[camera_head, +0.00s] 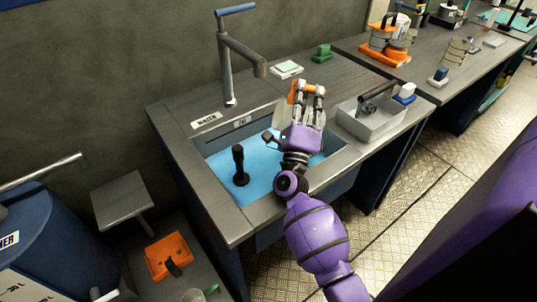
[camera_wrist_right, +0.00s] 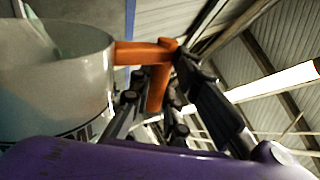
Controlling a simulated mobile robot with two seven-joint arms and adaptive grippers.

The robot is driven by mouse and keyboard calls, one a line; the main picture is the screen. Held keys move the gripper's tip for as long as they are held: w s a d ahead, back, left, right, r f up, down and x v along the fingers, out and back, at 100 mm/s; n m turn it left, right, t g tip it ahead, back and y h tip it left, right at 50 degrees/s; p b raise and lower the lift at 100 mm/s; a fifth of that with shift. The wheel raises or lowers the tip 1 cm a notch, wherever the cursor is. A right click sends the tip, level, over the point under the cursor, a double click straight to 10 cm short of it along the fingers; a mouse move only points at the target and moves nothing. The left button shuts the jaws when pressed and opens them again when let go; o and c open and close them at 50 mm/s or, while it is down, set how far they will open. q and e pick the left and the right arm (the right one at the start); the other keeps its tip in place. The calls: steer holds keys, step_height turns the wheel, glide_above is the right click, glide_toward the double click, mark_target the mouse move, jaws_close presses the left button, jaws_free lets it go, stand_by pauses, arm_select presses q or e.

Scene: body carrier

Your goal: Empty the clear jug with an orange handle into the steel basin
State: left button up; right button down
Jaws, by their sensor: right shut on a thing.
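My right gripper (camera_head: 308,92) is above the far right part of the sink basin (camera_head: 236,136), its arm reaching in from below. The basin is set in the grey counter and shows blue inside. The gripper is shut on the orange handle (camera_head: 292,95) of the clear jug (camera_head: 318,113), which is partly hidden behind the hand. In the right wrist view the jug's pale see-through body (camera_wrist_right: 55,80) fills the left, with its orange handle (camera_wrist_right: 140,53) between the dark fingers. Its contents and exact tilt cannot be told. My left gripper is not in view.
A tap (camera_head: 238,60) stands behind the basin. A black upright handle (camera_head: 240,167) stands in the basin's left part. A grey tray (camera_head: 377,127) with a dark tool sits at right. A green block (camera_head: 322,52) and pale sponge (camera_head: 287,69) lie behind.

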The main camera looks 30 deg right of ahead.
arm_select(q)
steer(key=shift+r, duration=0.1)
arm_select(e)
steer(key=shift+r, duration=0.1)
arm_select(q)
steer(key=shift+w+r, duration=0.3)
arm_select(e)
steer(key=shift+w+a+r+n+t+y, duration=0.2)
steer(key=shift+a+n+t, duration=0.05)
steer(key=shift+n, duration=0.25)
steer(key=shift+w+a+r+n+t+y, duration=0.15)
steer(key=shift+a+n+t+y, duration=0.1)
steer(key=shift+n, duration=0.25)
steer(key=shift+a, duration=0.1)
stand_by(0.8)
steer(key=shift+w+a+r+n+t+y+p, duration=0.2)
steer(key=shift+n+t+y+p, duration=0.1)
steer(key=shift+n, duration=0.2)
steer(key=shift+w+a+n+t+y, duration=0.1)
steer(key=shift+a+n+t+y, duration=0.2)
steer(key=shift+n, duration=0.2)
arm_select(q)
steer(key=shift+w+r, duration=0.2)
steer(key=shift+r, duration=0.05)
arm_select(e)
steer(key=shift+w+a+n, duration=0.1)
steer(key=shift+a+n, duration=0.05)
steer(key=shift+n, duration=0.15)
stand_by(0.7)
stand_by(0.9)
